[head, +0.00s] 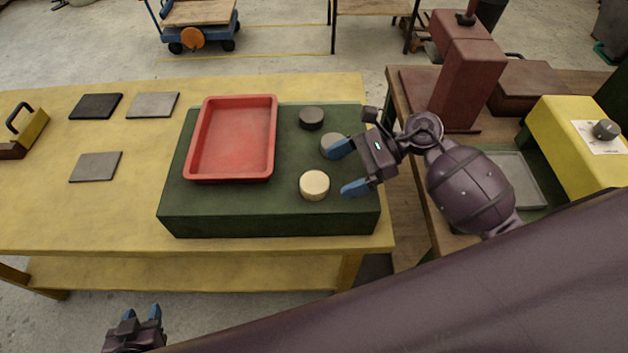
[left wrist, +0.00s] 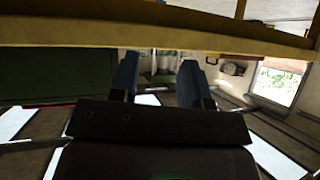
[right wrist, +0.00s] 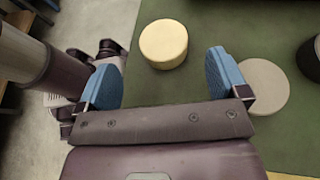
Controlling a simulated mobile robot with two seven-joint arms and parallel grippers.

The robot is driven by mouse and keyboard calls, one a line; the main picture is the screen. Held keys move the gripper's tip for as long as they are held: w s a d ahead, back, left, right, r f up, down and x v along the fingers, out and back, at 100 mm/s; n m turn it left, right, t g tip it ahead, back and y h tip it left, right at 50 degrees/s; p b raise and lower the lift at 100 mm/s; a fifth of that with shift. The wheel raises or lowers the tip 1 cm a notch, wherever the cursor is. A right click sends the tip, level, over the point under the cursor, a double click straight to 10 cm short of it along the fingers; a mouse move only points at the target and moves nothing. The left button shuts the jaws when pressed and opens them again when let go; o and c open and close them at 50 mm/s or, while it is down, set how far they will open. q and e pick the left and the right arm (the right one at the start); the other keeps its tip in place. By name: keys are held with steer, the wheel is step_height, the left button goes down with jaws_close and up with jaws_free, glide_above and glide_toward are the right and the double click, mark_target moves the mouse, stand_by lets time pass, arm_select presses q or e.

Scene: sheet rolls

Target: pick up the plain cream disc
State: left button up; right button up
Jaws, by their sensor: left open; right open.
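The plain cream disc (head: 314,185) lies on the dark green block (head: 270,222), near its front right. In the right wrist view the cream disc (right wrist: 164,44) lies ahead of the gap between the fingers, apart from both. My right gripper (head: 345,169) is open and empty, just right of the cream disc in the head view; its fingers also show in the right wrist view (right wrist: 165,80). My left gripper (head: 142,313) is open and empty, low in front of the yellow table. The left wrist view (left wrist: 158,78) shows nothing between its fingers.
A grey disc (head: 331,146) lies partly behind a right fingertip, and a dark disc (head: 311,118) lies farther back. A red tray (head: 188,150) stands left of the discs. Flat tiles (head: 96,167) lie on the yellow table (head: 50,220). A dark red press (head: 462,80) stands at the right.

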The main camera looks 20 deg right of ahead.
mark_target(314, 182)
steer(key=shift+w+a+f, duration=0.1)
steer(key=shift+a+f, duration=0.15)
steer(key=shift+a, duration=0.4)
steer(key=p+x, duration=0.1)
steer(key=x, duration=0.3)
steer(key=shift+w+d, duration=0.1)
steer(key=shift+a+f, duration=0.2)
steer(key=shift+a, duration=0.1)
arm_select(q)
steer(key=r, duration=0.1)
steer(key=w+r, duration=0.1)
steer(key=shift+w+d+r, duration=0.1)
steer(key=shift+w+r, duration=0.05)
steer(key=shift+r, duration=0.15)
arm_select(e)
steer(key=c, duration=1)
arm_select(q)
steer(key=shift+s+f, duration=0.25)
steer(key=shift+s, duration=0.05)
arm_select(e)
steer(key=shift+r, duration=0.15)
